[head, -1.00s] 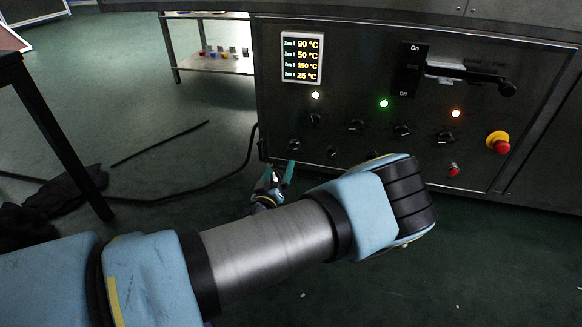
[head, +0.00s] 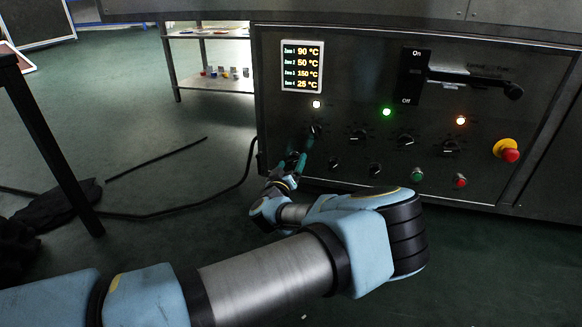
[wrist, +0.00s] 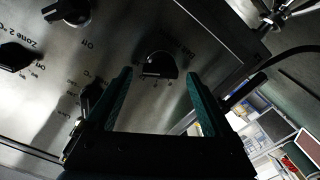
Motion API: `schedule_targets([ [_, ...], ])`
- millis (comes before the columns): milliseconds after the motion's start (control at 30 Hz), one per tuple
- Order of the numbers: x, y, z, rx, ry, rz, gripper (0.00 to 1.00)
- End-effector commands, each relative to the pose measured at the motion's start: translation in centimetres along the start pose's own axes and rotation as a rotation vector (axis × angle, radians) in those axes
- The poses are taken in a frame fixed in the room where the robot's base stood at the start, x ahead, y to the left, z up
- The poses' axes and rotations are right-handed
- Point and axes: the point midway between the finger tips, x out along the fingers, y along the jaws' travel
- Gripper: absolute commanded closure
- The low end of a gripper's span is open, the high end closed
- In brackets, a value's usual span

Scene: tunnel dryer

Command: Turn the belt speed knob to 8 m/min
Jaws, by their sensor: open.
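The dryer's dark control panel (head: 390,190) carries several black knobs in two rows in the head view. The far-left upper knob (head: 315,130) is just beyond my fingertips. My gripper (head: 302,153) is at the panel's left end. In the wrist view my gripper (wrist: 159,74) is open, its two green fingers pointing at the panel.
Near the knobs are a display (head: 302,67), a large switch handle (head: 470,82), a red emergency button (head: 507,150) on yellow, and green (head: 417,175) and red (head: 460,181) buttons. Another knob (wrist: 70,12) lies left in the wrist view. A cable (head: 200,205) runs along the floor.

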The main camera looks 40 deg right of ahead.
Motion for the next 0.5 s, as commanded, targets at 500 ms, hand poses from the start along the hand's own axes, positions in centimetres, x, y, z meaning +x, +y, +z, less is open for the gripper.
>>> schedule_targets([
  [500,-0.03,0.01,-0.01,0.0,0.0,0.0,0.52],
])
